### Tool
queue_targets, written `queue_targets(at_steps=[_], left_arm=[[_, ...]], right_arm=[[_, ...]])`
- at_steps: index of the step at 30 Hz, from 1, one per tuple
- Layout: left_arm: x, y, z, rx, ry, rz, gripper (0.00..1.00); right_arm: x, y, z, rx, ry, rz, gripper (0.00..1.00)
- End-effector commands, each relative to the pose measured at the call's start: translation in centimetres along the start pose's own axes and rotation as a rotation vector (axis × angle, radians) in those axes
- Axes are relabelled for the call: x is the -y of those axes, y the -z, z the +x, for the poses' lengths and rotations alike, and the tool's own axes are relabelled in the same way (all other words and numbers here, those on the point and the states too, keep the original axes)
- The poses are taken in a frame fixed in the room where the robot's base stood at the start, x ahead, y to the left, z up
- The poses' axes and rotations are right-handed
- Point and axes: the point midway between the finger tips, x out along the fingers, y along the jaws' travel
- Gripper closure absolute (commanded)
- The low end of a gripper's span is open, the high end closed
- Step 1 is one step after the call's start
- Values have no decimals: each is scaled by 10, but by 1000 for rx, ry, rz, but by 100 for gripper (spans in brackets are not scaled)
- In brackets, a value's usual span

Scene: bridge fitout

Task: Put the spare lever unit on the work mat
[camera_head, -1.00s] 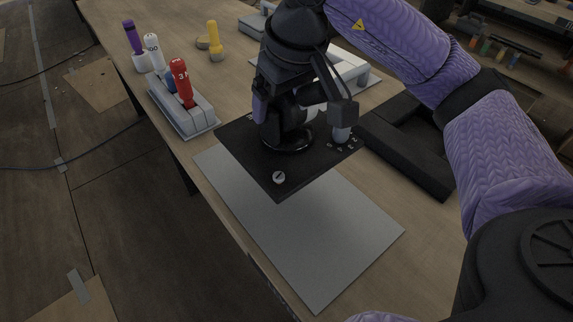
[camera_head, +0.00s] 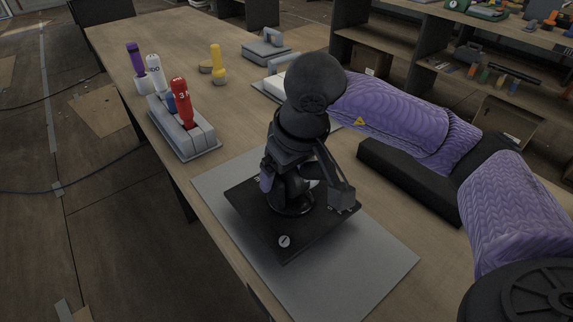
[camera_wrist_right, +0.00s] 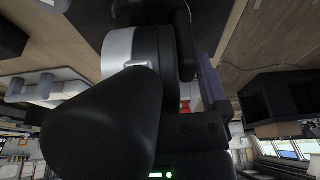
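The spare lever unit is a black square plate (camera_head: 262,226) with a round white dial near its front corner and a lever standing up from it. My right gripper (camera_head: 288,182) is around the lever from above and appears shut on it, though the arm hides much of the grip. The plate is level over the middle of the grey work mat (camera_head: 365,258), on it or very close above; I cannot tell which. In the right wrist view, a large dark rounded part (camera_wrist_right: 100,130) and a silver ring fill the middle. My left gripper is not in view.
A grey holder (camera_head: 187,143) with a red-handled and other lever pieces stands at the mat's far left. A yellow-handled piece (camera_head: 218,65) stands farther back. A black open tray (camera_head: 410,180) lies right of the mat. The mat's near end is clear.

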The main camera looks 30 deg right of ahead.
Motion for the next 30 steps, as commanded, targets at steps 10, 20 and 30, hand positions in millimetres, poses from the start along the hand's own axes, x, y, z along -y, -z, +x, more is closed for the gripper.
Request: queue_targets(at_steps=[10,20,30], left_arm=[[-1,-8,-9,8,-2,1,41],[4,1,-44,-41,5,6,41],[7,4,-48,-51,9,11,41]], right_arm=[[0,2,-16,-5,-1,0,0],[0,3,-106,-7,0,0,0],[0,1,-123,0,-1,1,0]])
